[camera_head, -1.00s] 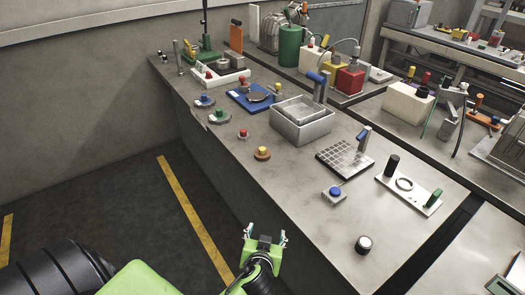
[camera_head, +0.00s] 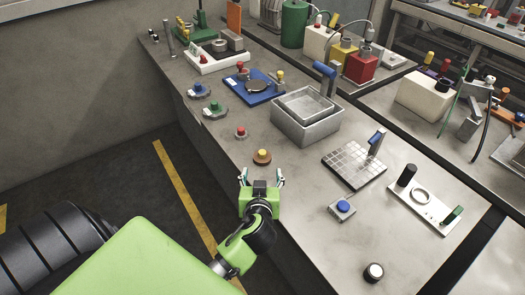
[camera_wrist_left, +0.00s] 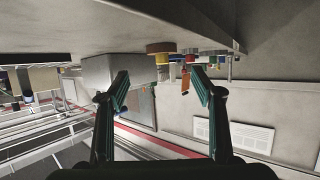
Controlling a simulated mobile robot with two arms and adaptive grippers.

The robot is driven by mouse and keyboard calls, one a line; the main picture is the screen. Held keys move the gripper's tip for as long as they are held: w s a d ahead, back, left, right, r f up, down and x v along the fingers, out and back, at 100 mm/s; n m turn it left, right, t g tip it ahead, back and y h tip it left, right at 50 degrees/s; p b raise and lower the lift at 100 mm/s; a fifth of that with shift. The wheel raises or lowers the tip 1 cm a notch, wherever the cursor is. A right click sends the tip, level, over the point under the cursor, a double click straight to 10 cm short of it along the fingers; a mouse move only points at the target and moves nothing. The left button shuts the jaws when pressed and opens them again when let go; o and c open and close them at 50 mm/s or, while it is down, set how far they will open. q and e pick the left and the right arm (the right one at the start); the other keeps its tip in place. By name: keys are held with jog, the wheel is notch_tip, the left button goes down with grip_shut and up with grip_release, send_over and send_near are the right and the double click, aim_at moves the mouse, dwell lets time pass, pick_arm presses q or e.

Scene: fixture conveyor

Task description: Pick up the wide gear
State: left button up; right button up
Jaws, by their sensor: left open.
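Several small knobbed parts stand along the table's near edge; I cannot tell for certain which is the wide gear. A grey disc with a green knob (camera_head: 214,109) and one with a blue knob (camera_head: 199,91) have broad bases. A small red-knobbed part (camera_head: 240,132) and a brown round part with a yellow top (camera_head: 262,157) stand closer. The brown part also shows in the left wrist view (camera_wrist_left: 160,48), upside down, between the finger lines. My left gripper (camera_head: 262,176) is open and empty, just short of the brown part. My right gripper is not in view.
A grey open box (camera_head: 306,128) stands beyond the brown part. A blue plate (camera_head: 254,96), a white tray (camera_head: 212,64), a gridded plate (camera_head: 352,165), a blue button box (camera_head: 342,209) and a white fixture plate (camera_head: 438,214) stand around. Bare table lies right of the gripper.

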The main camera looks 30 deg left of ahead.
aim_at(262, 158)
pick_arm(q)
jog(key=p+x, duration=0.1)
jog(key=x, duration=0.4)
jog(key=shift+w+a+r, duration=0.1)
jog(key=shift+r, duration=0.05)
jog(key=shift+w+a, duration=0.15)
jog(key=shift+w, duration=0.15)
jog(key=shift+p+x, duration=0.6)
jog(key=shift+x, duration=0.4)
jog(key=x, duration=0.3)
jog(key=shift+a+p, duration=0.2)
jog(key=shift+p, duration=0.15)
jog(key=shift+w+a, duration=0.1)
jog(key=shift+w, duration=0.05)
jog(key=shift+c, duration=0.2)
jog(key=c, duration=1.2)
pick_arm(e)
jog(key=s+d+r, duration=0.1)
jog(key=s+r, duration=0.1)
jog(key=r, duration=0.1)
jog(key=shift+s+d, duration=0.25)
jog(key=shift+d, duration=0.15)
